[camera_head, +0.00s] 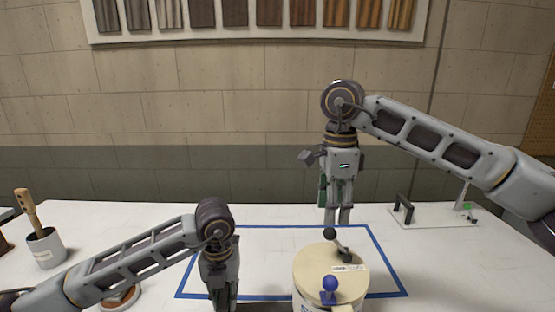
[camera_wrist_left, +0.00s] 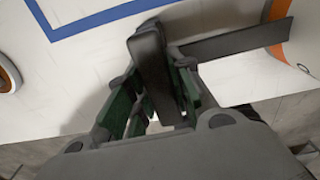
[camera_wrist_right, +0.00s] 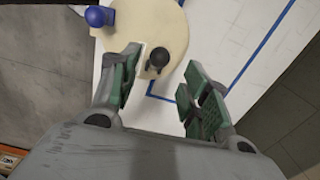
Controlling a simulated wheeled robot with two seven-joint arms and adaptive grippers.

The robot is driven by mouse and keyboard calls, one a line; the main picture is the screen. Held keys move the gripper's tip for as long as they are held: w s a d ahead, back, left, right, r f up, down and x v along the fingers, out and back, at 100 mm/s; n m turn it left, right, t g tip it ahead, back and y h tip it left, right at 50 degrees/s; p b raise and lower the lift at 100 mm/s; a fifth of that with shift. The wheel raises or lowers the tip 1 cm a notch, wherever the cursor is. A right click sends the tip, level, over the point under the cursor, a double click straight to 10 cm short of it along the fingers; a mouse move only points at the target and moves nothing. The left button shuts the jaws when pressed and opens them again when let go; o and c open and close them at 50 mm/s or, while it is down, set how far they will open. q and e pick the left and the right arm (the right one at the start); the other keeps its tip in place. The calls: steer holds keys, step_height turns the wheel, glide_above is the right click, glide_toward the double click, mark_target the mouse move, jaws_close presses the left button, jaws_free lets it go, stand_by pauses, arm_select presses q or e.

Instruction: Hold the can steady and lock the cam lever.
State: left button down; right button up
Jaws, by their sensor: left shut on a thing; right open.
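The can (camera_head: 318,268) stands at the front of the table with a round cream lid; its body is mostly cut off below. On the lid are a black-knobbed lever (camera_head: 331,236) and a blue-knobbed lever (camera_head: 330,284); I cannot tell which is the cam lever. My left gripper (camera_head: 222,303) is left of the can, shut on a black handle (camera_wrist_left: 150,58), whose dark strap runs toward an orange-and-white surface, probably the can. My right gripper (camera_head: 338,218) points down, open and empty, behind and above the lid. The right wrist view shows the black knob (camera_wrist_right: 159,57) beyond its fingers.
Blue tape (camera_head: 385,262) outlines an area around the can. A cup (camera_head: 46,251) with a wooden-handled tool stands at the left. A white plate with a black handle (camera_head: 403,208) lies at the back right. A small round container (camera_head: 121,299) is beneath my left arm.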

mark_target(332, 228)
steer(key=shift+f, duration=4)
jaws_close()
steer(key=shift+d+r, duration=0.1)
steer(key=shift+d, duration=0.05)
